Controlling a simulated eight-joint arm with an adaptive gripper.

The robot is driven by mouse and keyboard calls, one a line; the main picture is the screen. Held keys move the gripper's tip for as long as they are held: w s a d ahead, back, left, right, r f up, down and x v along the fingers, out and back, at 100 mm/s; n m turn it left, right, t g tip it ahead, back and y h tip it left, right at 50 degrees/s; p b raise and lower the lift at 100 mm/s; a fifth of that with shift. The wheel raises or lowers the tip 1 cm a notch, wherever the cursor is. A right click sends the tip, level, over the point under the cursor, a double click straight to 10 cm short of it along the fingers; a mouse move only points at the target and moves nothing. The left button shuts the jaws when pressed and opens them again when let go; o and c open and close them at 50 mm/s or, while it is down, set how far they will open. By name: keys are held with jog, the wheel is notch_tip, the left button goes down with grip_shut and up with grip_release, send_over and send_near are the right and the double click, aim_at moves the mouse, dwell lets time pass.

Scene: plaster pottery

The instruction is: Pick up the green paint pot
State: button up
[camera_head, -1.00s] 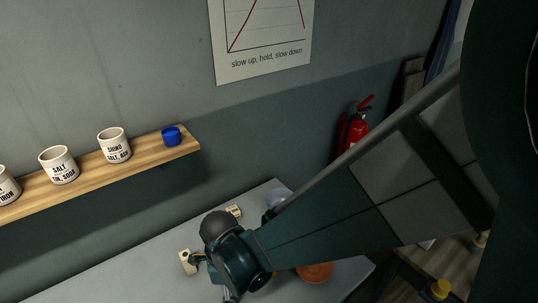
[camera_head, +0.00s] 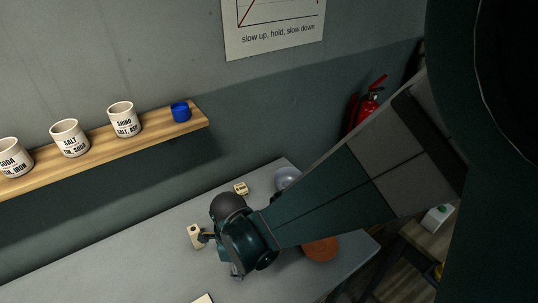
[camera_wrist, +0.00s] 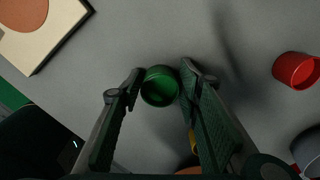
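The green paint pot (camera_wrist: 160,86) is small and round and stands on the grey tabletop in the wrist view, its open top facing the camera. My gripper (camera_wrist: 162,74) is open, with one dark green finger on each side of the pot. The fingertips lie close to its sides; I cannot tell whether they touch it. In the head view my arm hides the pot, and the fingers are mostly hidden too.
A yellow thing (camera_wrist: 193,141) shows partly between the fingers. A pale block with a terracotta disc (camera_wrist: 40,28) lies upper left. The wooden shelf (camera_head: 90,152) holds white jars and a blue pot (camera_head: 181,111).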

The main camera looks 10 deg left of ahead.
jog(key=c, duration=0.5)
jog(key=shift+r, duration=0.15)
notch_tip(320, 180, up, 10)
jog(key=p, duration=0.2)
dwell(0.4)
